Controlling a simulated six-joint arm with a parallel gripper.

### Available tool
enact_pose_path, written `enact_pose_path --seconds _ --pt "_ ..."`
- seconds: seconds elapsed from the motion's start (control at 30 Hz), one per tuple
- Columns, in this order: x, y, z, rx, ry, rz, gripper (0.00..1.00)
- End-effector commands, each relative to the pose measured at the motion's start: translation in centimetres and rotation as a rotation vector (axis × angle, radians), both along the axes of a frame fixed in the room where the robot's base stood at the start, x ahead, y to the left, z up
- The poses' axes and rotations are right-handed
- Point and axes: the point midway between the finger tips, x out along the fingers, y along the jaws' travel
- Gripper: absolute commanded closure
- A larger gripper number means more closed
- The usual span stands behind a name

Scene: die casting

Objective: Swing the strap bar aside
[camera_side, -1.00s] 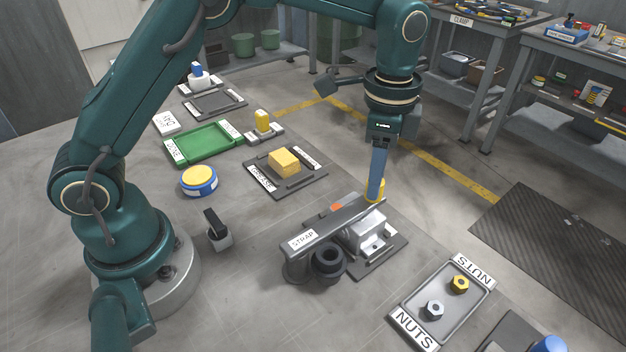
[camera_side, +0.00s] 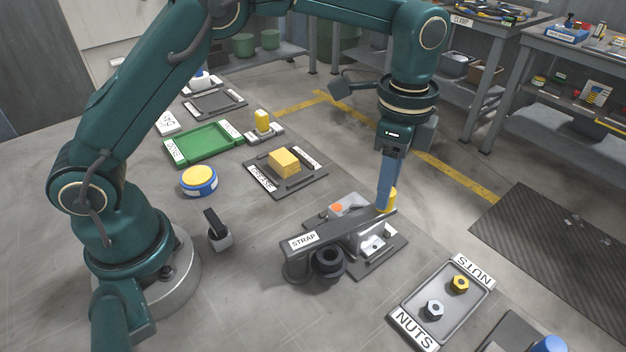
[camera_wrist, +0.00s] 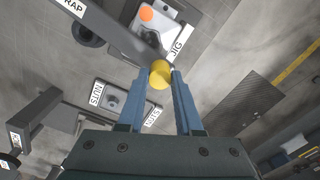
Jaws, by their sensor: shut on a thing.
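The strap bar (camera_side: 335,238) is a dark grey arm with a STRAP label, running from its pivot post at the left out over the jig (camera_side: 394,256). A yellow knob (camera_side: 392,200) stands at its far right end; it also shows in the wrist view (camera_wrist: 160,74). My gripper (camera_side: 385,203) points down with its blue fingers at that knob. In the wrist view my gripper (camera_wrist: 165,82) is shut on the knob. The bar crosses over the silver block (camera_side: 375,245) on the jig, hiding part of it. An orange spot (camera_side: 337,208) shows on the light part behind the bar.
A NUTS tray (camera_side: 440,305) with a yellow nut and a silver nut lies at the front right. A GREASE tray (camera_side: 262,178) with a yellow block and a green tray (camera_side: 203,143) lie behind. A black ring (camera_side: 328,263) sits by the pivot.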

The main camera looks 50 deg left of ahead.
Motion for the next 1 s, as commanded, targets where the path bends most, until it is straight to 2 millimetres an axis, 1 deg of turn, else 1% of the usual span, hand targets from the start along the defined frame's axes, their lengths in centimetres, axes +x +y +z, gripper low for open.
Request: enact_pose_path --seconds 0.03,0.27,0.47,0.7,1.0 --pt "-0.2 -0.7 0.1 0.0 0.001 -0.04 1.0" --pt "-1.1 -3.7 0.1 -0.001 0.001 -0.253 1.0" --pt "-2.5 -6.1 0.1 -0.001 0.001 -0.444 1.0" --pt "-4.7 -8.6 0.1 -0.001 0.0 -0.672 1.0" --pt "-8.2 -10.9 0.1 -0.001 0.0 -0.956 1.0"
